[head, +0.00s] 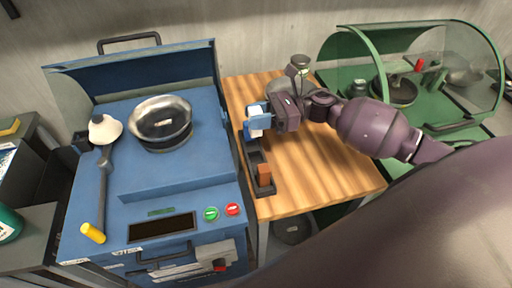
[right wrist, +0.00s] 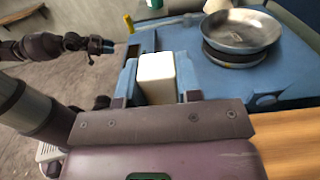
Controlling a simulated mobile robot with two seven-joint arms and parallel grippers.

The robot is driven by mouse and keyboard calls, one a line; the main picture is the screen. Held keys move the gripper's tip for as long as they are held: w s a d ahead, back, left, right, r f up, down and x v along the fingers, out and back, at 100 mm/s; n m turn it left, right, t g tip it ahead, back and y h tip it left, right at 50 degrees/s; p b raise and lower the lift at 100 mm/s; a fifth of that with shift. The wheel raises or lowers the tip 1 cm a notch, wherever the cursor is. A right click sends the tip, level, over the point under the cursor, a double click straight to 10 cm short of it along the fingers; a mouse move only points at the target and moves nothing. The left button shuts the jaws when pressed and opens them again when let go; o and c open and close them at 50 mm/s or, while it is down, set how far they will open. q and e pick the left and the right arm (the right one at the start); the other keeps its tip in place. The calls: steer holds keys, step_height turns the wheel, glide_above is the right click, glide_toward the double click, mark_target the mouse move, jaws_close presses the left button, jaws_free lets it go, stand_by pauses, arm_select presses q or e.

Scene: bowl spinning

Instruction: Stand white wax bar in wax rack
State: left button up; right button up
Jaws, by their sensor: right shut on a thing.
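The white wax bar shows in the head view (head: 256,123) and upright in the right wrist view (right wrist: 157,78). My right gripper (head: 257,122) is shut on it, with a blue finger on each side. It holds the bar above the back part of the dark wax rack (head: 253,158), at the left edge of the wooden table. A brown bar (head: 264,175) stands at the rack's front end. The gripper hides the rack's back end. My left gripper (right wrist: 103,46) shows small at the far left of the right wrist view; its jaws are too small to read.
A blue machine (head: 180,185) with a metal bowl (head: 160,122) stands directly left of the table. A green machine with a clear hood (head: 455,60) is at the right. A metal-topped tool (head: 299,63) stands behind my right gripper. The wooden table (head: 325,165) is clear at front right.

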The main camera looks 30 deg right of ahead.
mark_target(256, 135)
step_height(256, 135, down, 7)
steer(key=shift+r, duration=0.15)
steer(key=shift+f, duration=2.4)
steer(key=shift+f+b, duration=0.2)
steer(key=shift+b, duration=0.1)
steer(key=o, duration=1)
steer(key=shift+c, duration=0.2)
steer(key=shift+r, duration=0.1)
